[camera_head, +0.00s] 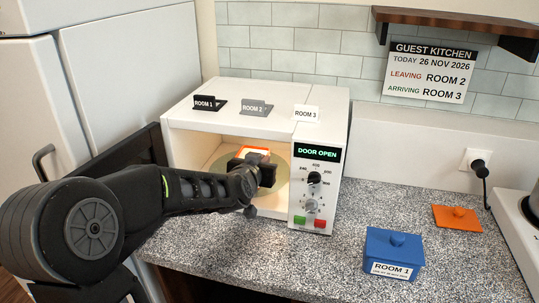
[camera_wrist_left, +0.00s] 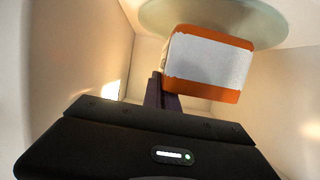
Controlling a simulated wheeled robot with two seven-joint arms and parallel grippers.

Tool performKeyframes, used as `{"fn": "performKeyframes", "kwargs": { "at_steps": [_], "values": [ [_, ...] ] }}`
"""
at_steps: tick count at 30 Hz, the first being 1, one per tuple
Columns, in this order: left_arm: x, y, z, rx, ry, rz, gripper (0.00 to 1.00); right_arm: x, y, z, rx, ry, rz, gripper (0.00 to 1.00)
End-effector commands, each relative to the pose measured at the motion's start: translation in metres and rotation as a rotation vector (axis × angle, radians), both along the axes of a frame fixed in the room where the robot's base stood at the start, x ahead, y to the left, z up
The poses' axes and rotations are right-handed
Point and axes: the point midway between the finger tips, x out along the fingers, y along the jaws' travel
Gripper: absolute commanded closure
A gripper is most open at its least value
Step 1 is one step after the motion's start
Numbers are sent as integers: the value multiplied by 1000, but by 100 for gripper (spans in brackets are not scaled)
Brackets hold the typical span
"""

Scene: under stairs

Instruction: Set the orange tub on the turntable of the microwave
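The orange tub (camera_head: 254,151) is inside the open microwave (camera_head: 185,125), partly hidden by my left gripper. In the left wrist view the tub (camera_wrist_left: 208,62) shows a pale face with an orange border. The turntable (camera_head: 280,185) is the greenish disc under the gripper; it also shows beyond the tub in the wrist view (camera_wrist_left: 265,22). Whether the tub touches it is hidden. My left gripper (camera_head: 254,168) reaches in through the opening. Its dark fingers (camera_wrist_left: 155,92) are close together at the tub's edge and look shut on it; one side is hidden. My right gripper is out of view.
The display reads DOOR OPEN, and the dark door (camera_head: 125,160) hangs open at left. Room tags stand on the microwave's top. A blue lidded tub (camera_head: 393,252) and an orange lid (camera_head: 458,217) are on the speckled counter (camera_head: 335,275). A plug and cooker edge are at right.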

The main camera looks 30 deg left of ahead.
Motion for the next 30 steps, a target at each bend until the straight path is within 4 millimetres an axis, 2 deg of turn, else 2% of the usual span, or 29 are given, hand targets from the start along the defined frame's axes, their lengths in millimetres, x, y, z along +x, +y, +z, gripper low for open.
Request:
{"fn": "performKeyframes", "kwargs": {
  "at_steps": [3, 10, 25, 30],
  "values": [
    [27, 9, 3, 0, -1, 0, 100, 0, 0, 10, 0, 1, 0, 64],
    [57, 20, 3, 2, -3, 0, 100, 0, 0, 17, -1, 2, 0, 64],
    [63, 22, 2, 2, -3, 0, 100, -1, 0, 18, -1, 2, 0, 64],
    [72, 25, 2, 1, -3, 0, 100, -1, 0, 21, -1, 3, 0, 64]
  ]
}}
